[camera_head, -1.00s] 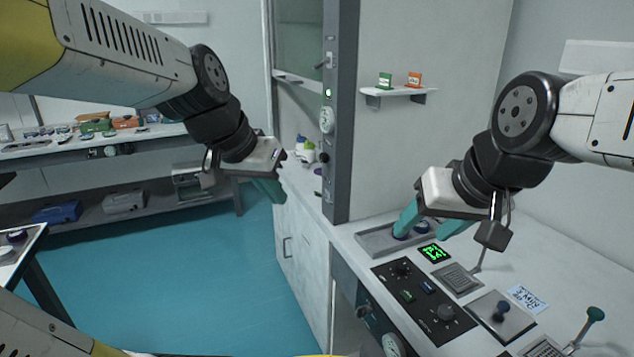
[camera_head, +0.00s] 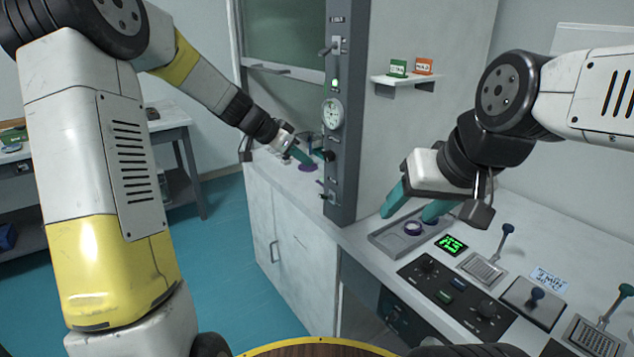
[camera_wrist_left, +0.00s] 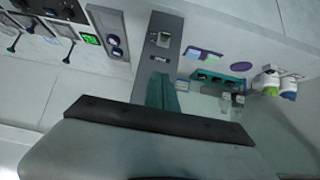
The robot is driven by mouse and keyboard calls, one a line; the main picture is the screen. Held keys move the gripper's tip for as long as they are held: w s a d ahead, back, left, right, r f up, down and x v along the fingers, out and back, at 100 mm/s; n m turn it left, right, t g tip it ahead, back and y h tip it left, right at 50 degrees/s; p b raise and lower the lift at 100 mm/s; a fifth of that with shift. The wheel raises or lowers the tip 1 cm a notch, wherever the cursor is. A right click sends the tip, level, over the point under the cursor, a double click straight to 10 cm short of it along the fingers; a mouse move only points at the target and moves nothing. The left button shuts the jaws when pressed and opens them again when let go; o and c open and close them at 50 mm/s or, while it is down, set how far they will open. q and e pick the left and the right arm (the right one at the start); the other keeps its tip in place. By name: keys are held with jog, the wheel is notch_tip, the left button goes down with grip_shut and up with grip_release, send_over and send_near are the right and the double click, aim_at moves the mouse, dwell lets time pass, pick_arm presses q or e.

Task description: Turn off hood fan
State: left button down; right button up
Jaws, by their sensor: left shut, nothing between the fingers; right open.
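The fume hood's grey front post (camera_head: 343,175) stands mid-view. It carries a toggle switch (camera_head: 336,46) near the top, a lit green lamp (camera_head: 335,84), a round dial (camera_head: 332,114), a black knob (camera_head: 328,155) and a lower fitting (camera_head: 328,196). Their labels are too small to read, so I cannot tell which works the fan. My left gripper (camera_head: 307,158) is shut and empty, just left of the post at about the black knob's height; I cannot tell whether it touches. Its teal fingers show in the left wrist view (camera_wrist_left: 161,92). My right gripper (camera_head: 415,205) is open above the counter.
A grey tray (camera_head: 380,242) with a round item lies under my right gripper. A black control panel (camera_head: 462,300), a green display (camera_head: 451,244) and levers (camera_head: 508,230) sit on the counter. A small shelf (camera_head: 405,83) juts from the wall. Blue floor lies left of the cabinet.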

pick_arm(q)
send_over(323, 196)
jog(key=w, duration=0.1)
jog(key=f, duration=0.6)
jog(key=shift+w+d+f, duration=0.15)
jog(key=shift+w+f, duration=0.05)
jog(key=shift+f, duration=0.2)
jog(key=shift+s+a+f, duration=0.15)
jog(key=shift+a+f, duration=0.1)
jog(key=shift+f, duration=0.3)
jog(key=shift+s+a+f, duration=0.1)
jog(key=shift+a+f, duration=0.1)
jog(key=shift+f, duration=0.35)
jog(key=shift+s+a+f, duration=0.2)
jog(key=shift+a+f, duration=0.05)
jog(key=shift+f, duration=0.45)
jog(key=shift+a+f, duration=0.1)
